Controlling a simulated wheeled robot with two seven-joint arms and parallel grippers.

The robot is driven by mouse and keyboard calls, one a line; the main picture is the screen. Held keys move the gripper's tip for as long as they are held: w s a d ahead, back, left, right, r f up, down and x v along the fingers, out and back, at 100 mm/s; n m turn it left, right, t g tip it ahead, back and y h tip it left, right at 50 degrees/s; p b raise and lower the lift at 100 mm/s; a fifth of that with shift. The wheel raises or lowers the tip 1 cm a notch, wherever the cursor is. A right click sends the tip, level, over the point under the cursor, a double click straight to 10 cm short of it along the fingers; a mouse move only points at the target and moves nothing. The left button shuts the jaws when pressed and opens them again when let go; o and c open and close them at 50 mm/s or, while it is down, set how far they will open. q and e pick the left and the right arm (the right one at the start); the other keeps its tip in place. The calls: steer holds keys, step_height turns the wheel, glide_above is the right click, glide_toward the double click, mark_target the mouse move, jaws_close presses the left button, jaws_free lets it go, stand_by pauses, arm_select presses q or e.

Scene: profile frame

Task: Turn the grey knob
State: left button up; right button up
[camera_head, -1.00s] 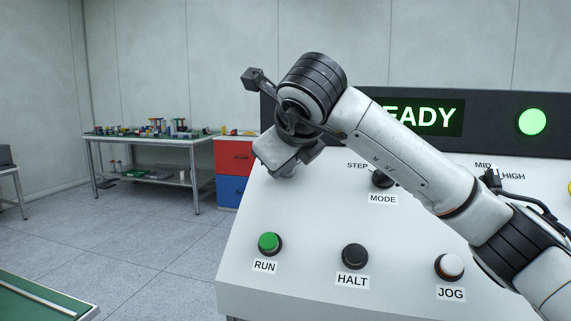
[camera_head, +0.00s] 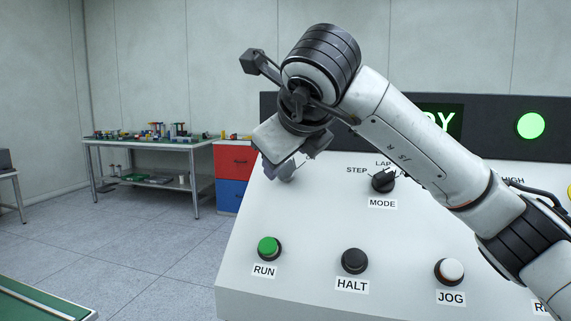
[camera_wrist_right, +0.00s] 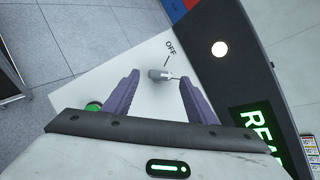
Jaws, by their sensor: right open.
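The grey knob (camera_wrist_right: 158,74) sits on the white panel in the right wrist view, with an OFF label and a short line beside it. In the head view it is hidden behind my right gripper (camera_head: 284,170). In the right wrist view my right gripper (camera_wrist_right: 159,78) is open, its two purple fingers on either side of the knob in the picture. I cannot tell whether the tips reach down around it, and I see no clear contact. My left gripper is not in view.
The white console (camera_head: 310,230) carries a green RUN button (camera_head: 268,246), black HALT button (camera_head: 354,260), white JOG button (camera_head: 450,270) and black MODE knob (camera_head: 383,180). A lit display (camera_head: 440,122) and green lamp (camera_head: 530,125) stand behind. A workbench (camera_head: 150,142) is far left.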

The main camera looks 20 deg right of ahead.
steer(key=v, duration=0.5)
steer(key=shift+s+r, duration=0.15)
steer(key=shift+s, duration=0.15)
